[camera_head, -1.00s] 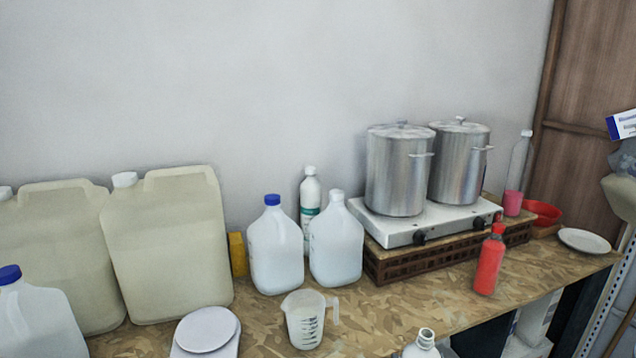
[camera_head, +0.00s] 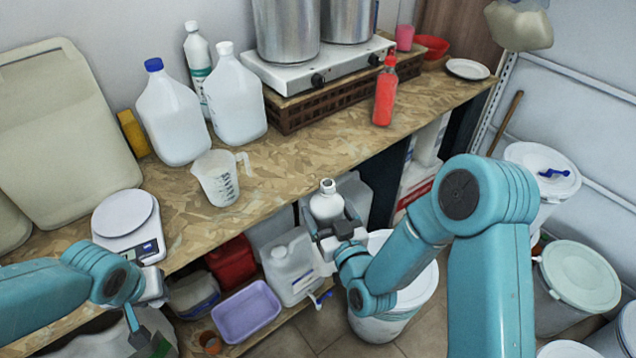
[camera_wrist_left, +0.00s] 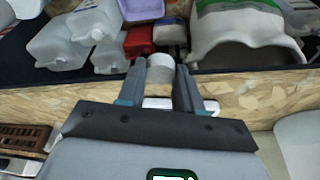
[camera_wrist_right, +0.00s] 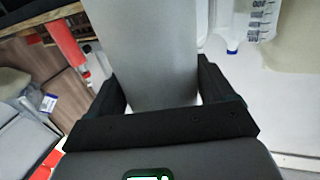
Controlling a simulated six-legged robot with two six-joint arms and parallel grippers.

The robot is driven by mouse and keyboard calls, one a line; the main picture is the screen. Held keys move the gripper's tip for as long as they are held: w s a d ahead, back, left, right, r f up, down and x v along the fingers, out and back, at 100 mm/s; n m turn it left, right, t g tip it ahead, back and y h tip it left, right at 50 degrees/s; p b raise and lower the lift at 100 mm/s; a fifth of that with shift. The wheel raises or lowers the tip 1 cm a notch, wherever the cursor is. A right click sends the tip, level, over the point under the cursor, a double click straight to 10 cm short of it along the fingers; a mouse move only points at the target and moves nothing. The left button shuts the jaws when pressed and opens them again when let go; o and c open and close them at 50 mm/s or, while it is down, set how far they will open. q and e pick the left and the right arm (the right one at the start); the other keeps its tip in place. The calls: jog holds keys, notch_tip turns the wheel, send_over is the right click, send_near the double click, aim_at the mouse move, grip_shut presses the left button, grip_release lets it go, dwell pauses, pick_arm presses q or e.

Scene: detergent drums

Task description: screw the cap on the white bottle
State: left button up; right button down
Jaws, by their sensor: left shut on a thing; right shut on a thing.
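The white bottle (camera_head: 326,203) stands upright with its open neck bare, in front of the table's front edge. My right gripper (camera_head: 336,232) is shut on its body; in the right wrist view the bottle (camera_wrist_right: 150,50) fills the space between the fingers. My left gripper (camera_head: 152,335) is low at the left in the head view, in front of the table edge and well apart from the bottle. In the left wrist view it is shut on the white cap (camera_wrist_left: 160,68), held at the fingertips. The cap cannot be made out in the head view.
The wooden table (camera_head: 290,165) bears a scale (camera_head: 125,225), a measuring jug (camera_head: 217,178), white jugs (camera_head: 235,100) and a red bottle (camera_head: 385,95). Below are a purple basin (camera_head: 246,311), a white canister (camera_head: 290,265) and a white bucket (camera_head: 415,292). Free air lies between my grippers.

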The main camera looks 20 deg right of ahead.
jog(key=s+a+f+n+g+y, duration=0.2)
jog(key=s+a+f+n+y, duration=0.1)
jog(key=a+y, duration=0.2)
jog(key=s+a+f+n+g+y, duration=0.2)
jog(key=s+a+f+n+y, duration=0.1)
jog(key=a, duration=0.6)
jog(key=f+n+y, duration=0.1)
jog(key=y, duration=0.1)
jog(key=shift+s+f+y, duration=0.25)
jog(key=shift+s+y, duration=0.05)
jog(key=shift+s, duration=0.05)
